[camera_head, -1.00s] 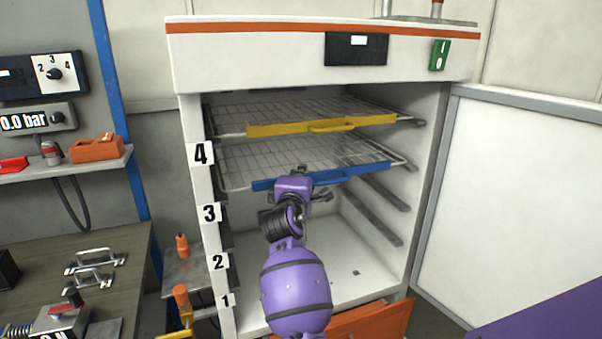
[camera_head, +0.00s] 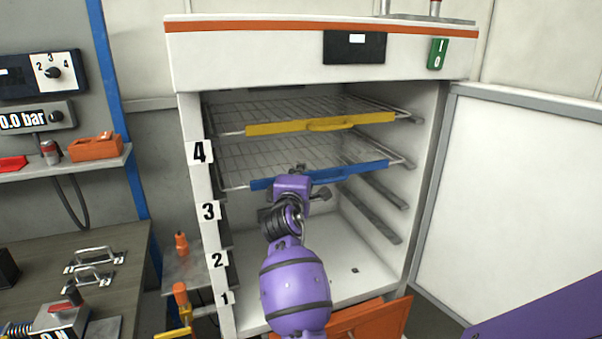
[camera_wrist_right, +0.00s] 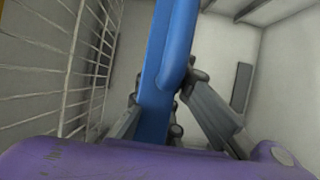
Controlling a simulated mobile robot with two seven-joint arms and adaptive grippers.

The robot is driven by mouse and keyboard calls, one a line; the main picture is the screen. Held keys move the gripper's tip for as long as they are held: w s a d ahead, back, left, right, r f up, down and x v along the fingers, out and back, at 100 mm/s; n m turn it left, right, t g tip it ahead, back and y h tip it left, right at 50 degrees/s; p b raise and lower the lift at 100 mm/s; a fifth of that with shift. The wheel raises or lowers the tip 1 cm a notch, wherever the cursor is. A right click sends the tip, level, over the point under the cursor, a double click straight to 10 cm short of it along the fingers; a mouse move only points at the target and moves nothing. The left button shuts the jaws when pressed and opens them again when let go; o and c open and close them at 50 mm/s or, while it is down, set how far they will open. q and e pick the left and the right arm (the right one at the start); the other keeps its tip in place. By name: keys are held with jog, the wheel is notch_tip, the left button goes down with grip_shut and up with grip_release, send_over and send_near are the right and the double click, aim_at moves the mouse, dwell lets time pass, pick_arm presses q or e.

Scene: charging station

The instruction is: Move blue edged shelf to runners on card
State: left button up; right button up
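The blue-edged wire shelf (camera_head: 360,171) is inside the open white cabinet, directly below the yellow-edged shelf (camera_head: 365,121). It sits level between labels 4 and 3. My left gripper is not in view. I see no card.
Number labels 4 (camera_head: 199,152), 3 (camera_head: 209,210), 2 (camera_head: 217,260) and 1 (camera_head: 225,298) run down the cabinet's left post. Bare runners (camera_head: 375,220) show on the right wall below the blue shelf. The open door (camera_head: 520,200) stands at the right.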

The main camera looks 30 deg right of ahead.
jog(key=o, duration=0.5)
jog(key=shift+r, duration=0.1)
jog(key=shift+c, duration=0.2)
jog(key=shift+f, duration=0.25)
jog(key=shift+s+a, duration=0.1)
jog(key=shift+s, duration=0.05)
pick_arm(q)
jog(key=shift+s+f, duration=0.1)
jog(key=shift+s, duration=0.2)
pick_arm(e)
jog(key=v, duration=1.1)
jog(key=shift+s+a+r, duration=0.2)
jog(key=shift+s+a, duration=0.05)
jog(key=shift+a, duration=0.1)
